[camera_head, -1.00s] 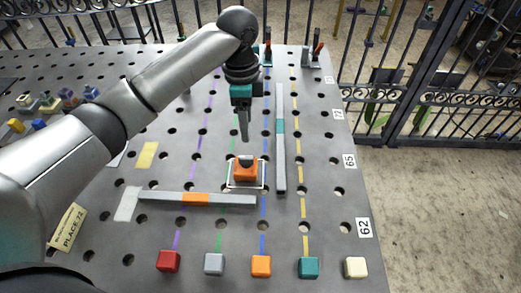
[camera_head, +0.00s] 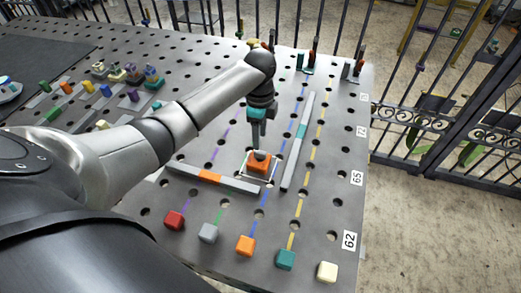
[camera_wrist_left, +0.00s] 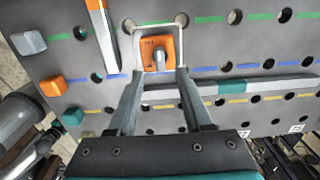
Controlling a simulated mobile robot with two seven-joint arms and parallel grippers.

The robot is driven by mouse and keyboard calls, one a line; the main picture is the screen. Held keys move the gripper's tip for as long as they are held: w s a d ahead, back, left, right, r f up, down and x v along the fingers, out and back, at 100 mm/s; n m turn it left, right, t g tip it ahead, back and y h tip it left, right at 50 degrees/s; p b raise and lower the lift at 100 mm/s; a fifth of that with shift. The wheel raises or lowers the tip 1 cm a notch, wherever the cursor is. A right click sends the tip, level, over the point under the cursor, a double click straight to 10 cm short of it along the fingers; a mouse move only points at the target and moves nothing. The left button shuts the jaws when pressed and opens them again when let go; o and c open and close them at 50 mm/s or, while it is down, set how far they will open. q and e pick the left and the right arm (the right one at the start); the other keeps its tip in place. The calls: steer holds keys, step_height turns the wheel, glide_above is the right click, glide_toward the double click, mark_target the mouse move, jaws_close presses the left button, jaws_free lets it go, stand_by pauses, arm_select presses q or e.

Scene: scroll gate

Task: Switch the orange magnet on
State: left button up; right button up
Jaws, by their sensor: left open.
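The orange magnet (camera_head: 258,164) is an orange block with a grey knob on top, inside a white square outline on the perforated grey table. It also shows in the left wrist view (camera_wrist_left: 150,47), with its knob pointing toward the gripper side of the picture. My left gripper (camera_head: 258,146) points straight down just over the knob. In the left wrist view the left gripper (camera_wrist_left: 158,76) is open, its two fingers apart on either side of the knob. I cannot tell whether a finger touches it. My right gripper is not in view.
A grey bar with an orange middle (camera_head: 210,176) lies left of the magnet, and a bar with a teal middle (camera_head: 299,140) lies right. Coloured cubes, including an orange cube (camera_head: 245,245), line the near edge. Small blocks (camera_head: 124,72) stand at the far left.

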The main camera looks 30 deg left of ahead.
mark_target(260, 152)
arm_select(q)
step_height(260, 152, down, 6)
steer(key=shift+f+b, duration=0.25)
steer(key=shift+b, duration=0.2)
jaws_close()
stand_by(0.4)
